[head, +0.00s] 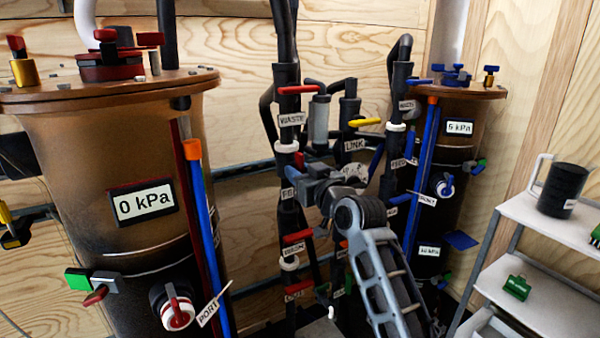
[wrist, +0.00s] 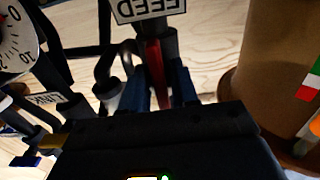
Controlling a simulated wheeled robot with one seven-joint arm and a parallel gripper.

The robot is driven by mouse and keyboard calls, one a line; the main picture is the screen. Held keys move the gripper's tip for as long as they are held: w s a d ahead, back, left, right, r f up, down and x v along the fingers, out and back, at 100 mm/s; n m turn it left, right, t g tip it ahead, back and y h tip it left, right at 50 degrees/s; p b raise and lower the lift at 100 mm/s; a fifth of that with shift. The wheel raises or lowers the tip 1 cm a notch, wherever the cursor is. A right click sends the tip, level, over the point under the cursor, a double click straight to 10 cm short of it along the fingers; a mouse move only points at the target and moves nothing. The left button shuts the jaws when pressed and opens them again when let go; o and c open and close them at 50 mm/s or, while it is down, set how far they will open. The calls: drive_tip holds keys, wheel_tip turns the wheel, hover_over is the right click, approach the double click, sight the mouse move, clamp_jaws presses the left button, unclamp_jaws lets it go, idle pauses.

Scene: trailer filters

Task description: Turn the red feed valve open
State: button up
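The red feed valve handle (wrist: 155,75) shows in the wrist view on a dark pipe beside the upside-down FEED label (wrist: 150,10). It points towards the camera. The blue fingers of my gripper (wrist: 159,88) lie on both sides of the handle, close against it, and appear shut on it. In the head view my gripper (head: 305,184) reaches the middle pipes next to a FEED label (head: 289,194). It mostly hides the handle there.
The left brown tank (head: 125,240) reads 0 kPa; the right tank (head: 468,100) shows 5 kPa. Red WASTE handle (head: 297,90) is above my gripper, and other red handles (head: 297,236) are below. A yellow LINK handle (head: 364,122) and a gauge (head: 355,172) are close by.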

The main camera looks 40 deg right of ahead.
drive_tip(key=shift+o, duration=0.7)
drive_tip(key=v, duration=0.7)
drive_tip(key=shift+s, duration=0.4)
drive_tip(key=shift+a, duration=0.15)
